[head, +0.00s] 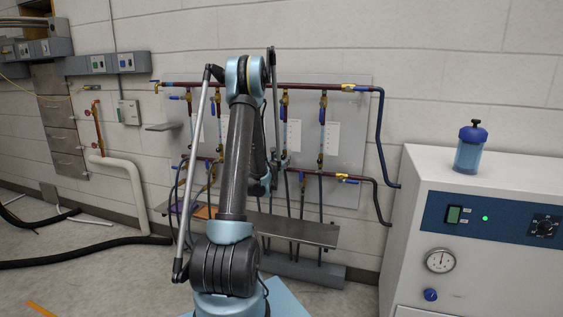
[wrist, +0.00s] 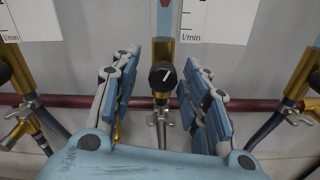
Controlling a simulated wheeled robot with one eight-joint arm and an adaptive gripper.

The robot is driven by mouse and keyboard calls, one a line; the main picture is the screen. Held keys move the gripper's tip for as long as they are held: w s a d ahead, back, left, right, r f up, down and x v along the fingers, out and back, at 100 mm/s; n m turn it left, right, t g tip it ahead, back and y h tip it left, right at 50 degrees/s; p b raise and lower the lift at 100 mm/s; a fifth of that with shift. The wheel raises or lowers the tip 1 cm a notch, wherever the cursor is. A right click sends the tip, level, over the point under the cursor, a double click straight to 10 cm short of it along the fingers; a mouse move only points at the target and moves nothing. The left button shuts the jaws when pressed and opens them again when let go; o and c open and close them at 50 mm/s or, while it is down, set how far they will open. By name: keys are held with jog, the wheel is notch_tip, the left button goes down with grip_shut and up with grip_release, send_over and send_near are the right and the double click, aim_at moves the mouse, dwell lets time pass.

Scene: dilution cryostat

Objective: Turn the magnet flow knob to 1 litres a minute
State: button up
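A black round knob (wrist: 162,76) with a white pointer line sits on a brass flowmeter body in the middle of the wrist view. The pointer leans a little right of straight up. No name label shows, so I cannot confirm it is the magnet flow knob. My gripper (wrist: 160,68) is open, with one blue-padded finger on each side of the knob and a visible gap to each. A red mark shows in the tube (wrist: 165,15) above it. White l/min scale cards (wrist: 210,22) stand beside it, cut off at the top. In the head view my arm hides the gripper and knob.
Brass flowmeters (wrist: 304,75) flank the knob left and right. A dark red pipe (wrist: 85,101) runs behind. In the head view, a grey shelf (head: 300,231) juts out below the wall panel (head: 350,130). A white chiller cabinet (head: 480,260) stands right, bearing a blue-capped bottle (head: 469,150).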

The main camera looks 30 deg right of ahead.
jog(key=v, duration=0.7)
jog(key=shift+a, duration=0.25)
jog(key=shift+s, duration=0.1)
